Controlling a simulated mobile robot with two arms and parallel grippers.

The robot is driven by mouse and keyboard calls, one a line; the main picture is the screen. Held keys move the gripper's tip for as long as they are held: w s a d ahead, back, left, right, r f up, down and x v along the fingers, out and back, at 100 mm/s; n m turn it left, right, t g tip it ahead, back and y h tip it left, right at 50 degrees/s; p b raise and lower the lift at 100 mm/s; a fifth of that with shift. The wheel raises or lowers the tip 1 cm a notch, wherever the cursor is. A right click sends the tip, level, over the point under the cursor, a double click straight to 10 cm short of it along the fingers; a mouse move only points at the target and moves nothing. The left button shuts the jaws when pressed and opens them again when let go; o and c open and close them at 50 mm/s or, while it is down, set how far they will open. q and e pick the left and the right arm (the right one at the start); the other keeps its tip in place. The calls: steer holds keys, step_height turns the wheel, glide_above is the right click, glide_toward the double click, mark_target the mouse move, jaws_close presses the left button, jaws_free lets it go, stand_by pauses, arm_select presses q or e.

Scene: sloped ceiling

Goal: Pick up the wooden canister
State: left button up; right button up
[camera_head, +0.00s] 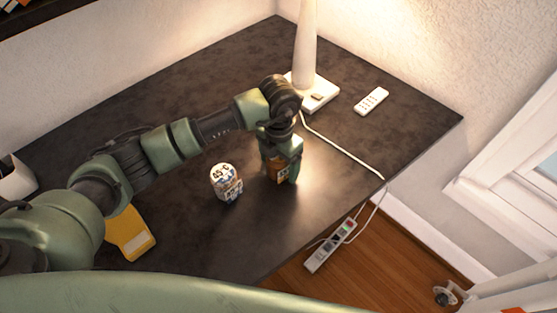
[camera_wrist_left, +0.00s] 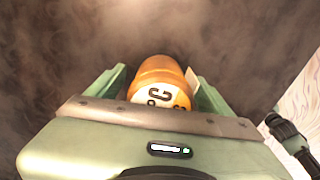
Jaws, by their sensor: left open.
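The wooden canister (camera_head: 278,171) is orange-brown with a pale label and stands on the dark table under my left gripper. In the left wrist view the canister (camera_wrist_left: 163,72) shows its rounded orange body and a white, black-lettered face between the two green fingers. My left gripper (camera_head: 283,176) points down with a finger on either side of the canister. In the left wrist view the gripper (camera_wrist_left: 160,84) is open, and I cannot tell whether either finger touches the canister. The head view shows the canister only partly, behind the fingers. My right gripper is not in view.
A white lettered can (camera_head: 226,182) stands close to the left of the gripper. A lamp (camera_head: 306,60) and a white remote (camera_head: 371,101) are at the back. A white cable (camera_head: 340,147) crosses the table's right side. A yellow item (camera_head: 133,238) lies front left.

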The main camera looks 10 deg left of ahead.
arm_select(q)
steer(key=c, duration=1.5)
steer(key=shift+r, duration=0.1)
steer(key=shift+c, duration=0.2)
